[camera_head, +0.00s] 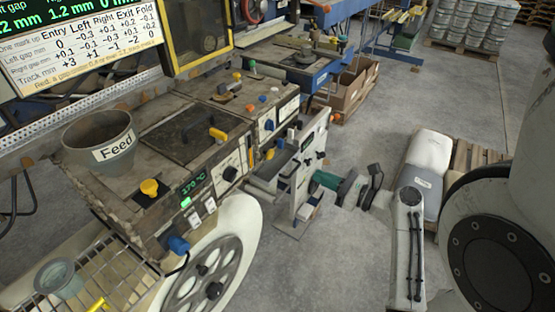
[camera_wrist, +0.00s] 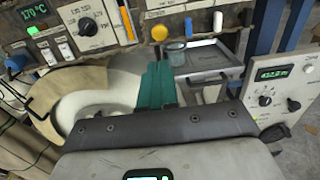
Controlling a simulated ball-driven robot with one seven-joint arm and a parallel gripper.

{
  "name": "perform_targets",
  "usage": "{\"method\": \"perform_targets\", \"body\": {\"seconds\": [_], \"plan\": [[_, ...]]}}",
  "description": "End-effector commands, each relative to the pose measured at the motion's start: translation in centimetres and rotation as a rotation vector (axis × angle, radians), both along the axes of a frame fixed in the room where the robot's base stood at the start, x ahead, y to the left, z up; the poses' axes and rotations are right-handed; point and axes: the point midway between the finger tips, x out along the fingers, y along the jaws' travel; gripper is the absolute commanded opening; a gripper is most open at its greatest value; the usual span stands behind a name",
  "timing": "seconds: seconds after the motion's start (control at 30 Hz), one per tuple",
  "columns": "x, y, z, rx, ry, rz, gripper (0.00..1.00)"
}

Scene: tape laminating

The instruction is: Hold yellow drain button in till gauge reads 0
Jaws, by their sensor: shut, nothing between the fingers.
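What looks like the same yellow button (camera_head: 270,153) is in the head view, above the tray. My gripper (camera_head: 318,179) has teal fingers and is shut and empty. In the wrist view the gripper (camera_wrist: 158,70) points up toward the button, apart from it in the picture. A green digital readout (camera_wrist: 272,73) sits on the panel at right; its digits are blurred. I cannot tell whether it is the gauge.
A metal tray (camera_wrist: 207,59) juts out beside the fingers. Another yellow knob (camera_head: 149,187) sits below the Feed hopper (camera_head: 100,135), near a 170 °C display (camera_head: 193,184). A spoked handwheel (camera_head: 206,278) is below. Open floor (camera_head: 330,255) lies right of the machine.

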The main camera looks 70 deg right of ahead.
Motion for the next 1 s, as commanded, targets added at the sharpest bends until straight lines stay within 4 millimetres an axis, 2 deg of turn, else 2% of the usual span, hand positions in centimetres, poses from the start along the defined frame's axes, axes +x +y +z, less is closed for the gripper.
{"method": "perform_targets", "body": {"seconds": [0.2,0.37,0.8,1.0], "plan": [[0.3,0.0,0.0,-0.002,0.001,0.003,0.0],[1.8,-0.3,0.1,-0.002,0.0,0.005,0.0],[9.9,-2.3,0.0,-0.003,0.003,0.006,0.0],[12.5,-3.1,0.0,-0.003,0.003,0.004,0.0]]}}
